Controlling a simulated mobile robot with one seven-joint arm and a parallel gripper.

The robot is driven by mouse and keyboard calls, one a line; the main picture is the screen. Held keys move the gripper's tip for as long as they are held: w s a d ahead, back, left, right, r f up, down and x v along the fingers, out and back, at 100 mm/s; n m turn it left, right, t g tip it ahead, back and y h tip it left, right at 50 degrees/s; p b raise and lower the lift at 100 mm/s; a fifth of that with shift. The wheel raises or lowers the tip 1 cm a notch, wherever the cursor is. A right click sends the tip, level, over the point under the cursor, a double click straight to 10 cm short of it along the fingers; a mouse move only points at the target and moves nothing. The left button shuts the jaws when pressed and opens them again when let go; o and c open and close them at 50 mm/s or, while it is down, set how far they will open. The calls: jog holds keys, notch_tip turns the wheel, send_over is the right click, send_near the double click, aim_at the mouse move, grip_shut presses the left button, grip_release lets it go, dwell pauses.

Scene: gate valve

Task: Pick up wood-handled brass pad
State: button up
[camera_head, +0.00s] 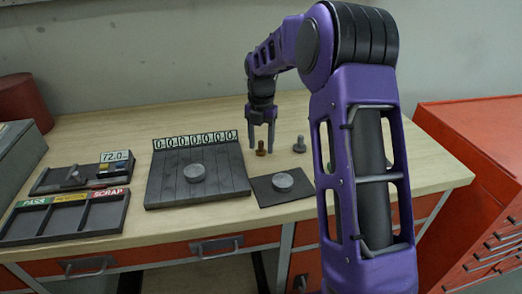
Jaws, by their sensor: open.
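The wood-handled brass pad (261,149) stands upright on the wooden bench, small in the picture, with a brown knob above a golden base. My gripper (261,144) points down with its two dark fingers apart. In the picture one finger is on each side of the pad's handle. From this single view I cannot tell whether the fingers are level with it in depth or touch it.
A grey knobbed piece (299,145) stands just right of the pad. A dark plate with a grey disc (283,182) lies in front, and a slatted board (225,185) with a number strip lies to the left. A sorting tray (102,218) is farther left.

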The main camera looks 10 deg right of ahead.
aim_at(261, 141)
jog(key=shift+c, duration=0.2)
grip_shut()
jog(key=shift+r, duration=0.1)
notch_tip(261, 141, up, 10)
jog(key=shift+f+p, duration=0.1)
jog(key=shift+p, duration=0.5)
